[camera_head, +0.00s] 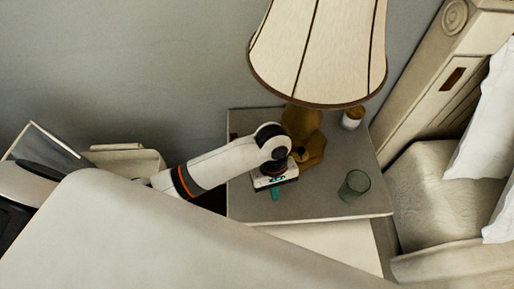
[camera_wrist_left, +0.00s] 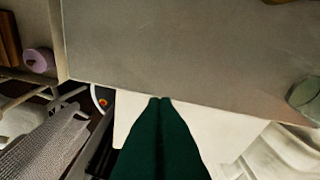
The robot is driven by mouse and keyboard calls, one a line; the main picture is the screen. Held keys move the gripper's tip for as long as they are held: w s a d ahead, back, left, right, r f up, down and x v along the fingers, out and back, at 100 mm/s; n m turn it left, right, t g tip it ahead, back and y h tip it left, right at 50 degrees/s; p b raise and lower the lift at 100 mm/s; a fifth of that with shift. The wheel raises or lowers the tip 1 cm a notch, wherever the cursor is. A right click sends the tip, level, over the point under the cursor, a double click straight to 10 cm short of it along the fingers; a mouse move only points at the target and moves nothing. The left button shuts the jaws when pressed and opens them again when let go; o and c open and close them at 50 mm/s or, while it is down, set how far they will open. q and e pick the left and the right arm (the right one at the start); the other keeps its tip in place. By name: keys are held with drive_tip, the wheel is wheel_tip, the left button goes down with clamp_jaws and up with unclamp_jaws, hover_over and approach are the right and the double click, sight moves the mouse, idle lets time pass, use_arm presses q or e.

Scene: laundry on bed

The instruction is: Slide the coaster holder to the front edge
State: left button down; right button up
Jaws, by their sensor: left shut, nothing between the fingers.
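I cannot make out a coaster holder for certain in either view; my gripper, arm or the lamp may hide it. The grey-topped nightstand (camera_head: 320,195) stands in the middle of the head view, and its bare top also fills the upper part of the left wrist view (camera_wrist_left: 190,50). My left gripper (camera_head: 275,194) is over the nightstand top, in front of the lamp base, fingers pointing down. In the left wrist view its green fingers (camera_wrist_left: 160,100) are together with nothing between them, and their tips overlap the nightstand's edge. My right gripper is in neither view.
A lamp with a cream shade (camera_head: 318,50) and amber base (camera_head: 312,150) stands behind my gripper. A green glass (camera_head: 354,186) stands to the right, also in the wrist view (camera_wrist_left: 306,98). A small jar (camera_head: 352,117) is at the back. The front strip of the top looks clear.

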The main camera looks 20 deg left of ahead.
use_arm(q)
drive_tip(key=w+a, duration=0.3)
drive_tip(key=w, duration=0.1)
drive_tip(key=w+a, duration=0.4)
drive_tip(key=w, duration=0.1)
drive_tip(key=w+a+p, duration=0.1)
drive_tip(key=w+a, duration=0.3)
drive_tip(key=shift+w, duration=0.3)
drive_tip(key=x, duration=0.5)
drive_tip(key=shift+w+a+f, duration=0.25)
drive_tip(key=shift+w+a, duration=0.1)
drive_tip(key=shift+w, duration=0.05)
drive_tip(key=shift+s+d+r, duration=0.2)
drive_tip(key=shift+s+d+f, duration=0.1)
drive_tip(key=shift+s, duration=0.1)
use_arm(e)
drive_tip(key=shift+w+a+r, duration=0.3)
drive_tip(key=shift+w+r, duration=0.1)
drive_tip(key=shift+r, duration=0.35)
